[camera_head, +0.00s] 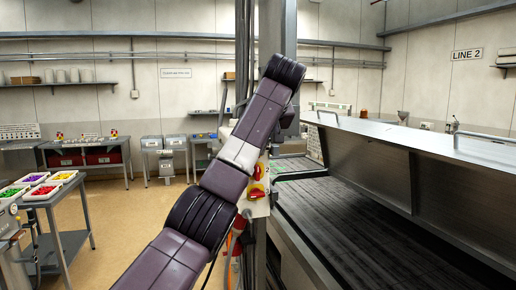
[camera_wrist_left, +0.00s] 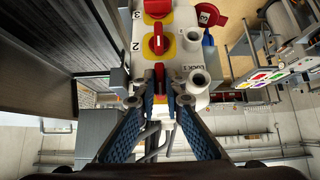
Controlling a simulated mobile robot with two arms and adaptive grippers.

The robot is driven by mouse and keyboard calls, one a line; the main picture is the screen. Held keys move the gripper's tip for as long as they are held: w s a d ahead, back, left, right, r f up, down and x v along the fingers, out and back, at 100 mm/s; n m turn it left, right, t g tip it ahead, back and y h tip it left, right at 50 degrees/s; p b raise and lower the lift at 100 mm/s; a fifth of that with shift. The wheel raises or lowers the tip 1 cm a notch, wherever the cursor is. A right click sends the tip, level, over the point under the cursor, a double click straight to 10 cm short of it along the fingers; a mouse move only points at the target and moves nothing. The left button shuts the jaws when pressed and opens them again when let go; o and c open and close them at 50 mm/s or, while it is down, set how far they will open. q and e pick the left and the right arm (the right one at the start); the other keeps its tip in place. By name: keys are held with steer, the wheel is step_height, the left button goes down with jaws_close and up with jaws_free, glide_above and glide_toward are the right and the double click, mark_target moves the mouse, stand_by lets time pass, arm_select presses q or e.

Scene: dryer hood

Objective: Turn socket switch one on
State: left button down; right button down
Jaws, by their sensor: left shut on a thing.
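A white socket panel (camera_head: 255,207) stands on a grey post beyond my left arm in the head view. In the left wrist view, the panel (camera_wrist_left: 180,60) carries red rotary knobs on yellow plates in a row. The knob nearest my left gripper (camera_wrist_left: 160,90), beside the socket 1 lettering, is switch one (camera_wrist_left: 159,73). The fingers are shut on its red handle, which lies lengthwise between them and is partly hidden. Switch two (camera_wrist_left: 158,40) sits just beyond, and switch three (camera_wrist_left: 157,8) is at the top edge. My right gripper is out of view.
White sockets (camera_wrist_left: 199,78) stick out beside the knobs. A red cap (camera_wrist_left: 210,14) and blue plug (camera_wrist_left: 208,38) are near the panel's far end. A metal hood (camera_head: 430,143) over a dark conveyor bed (camera_head: 360,230) fills the right. A table with bins (camera_head: 65,195) is at left.

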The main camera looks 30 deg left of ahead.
arm_select(q)
steer(key=shift+f, duration=0.2)
stand_by(0.3)
steer(key=c, duration=2)
jaws_free()
steer(key=shift+r, duration=0.1)
steer(key=v, duration=1.2)
steer(key=shift+w+d, duration=0.1)
steer(key=shift+d, duration=0.05)
steer(key=shift+w, duration=0.1)
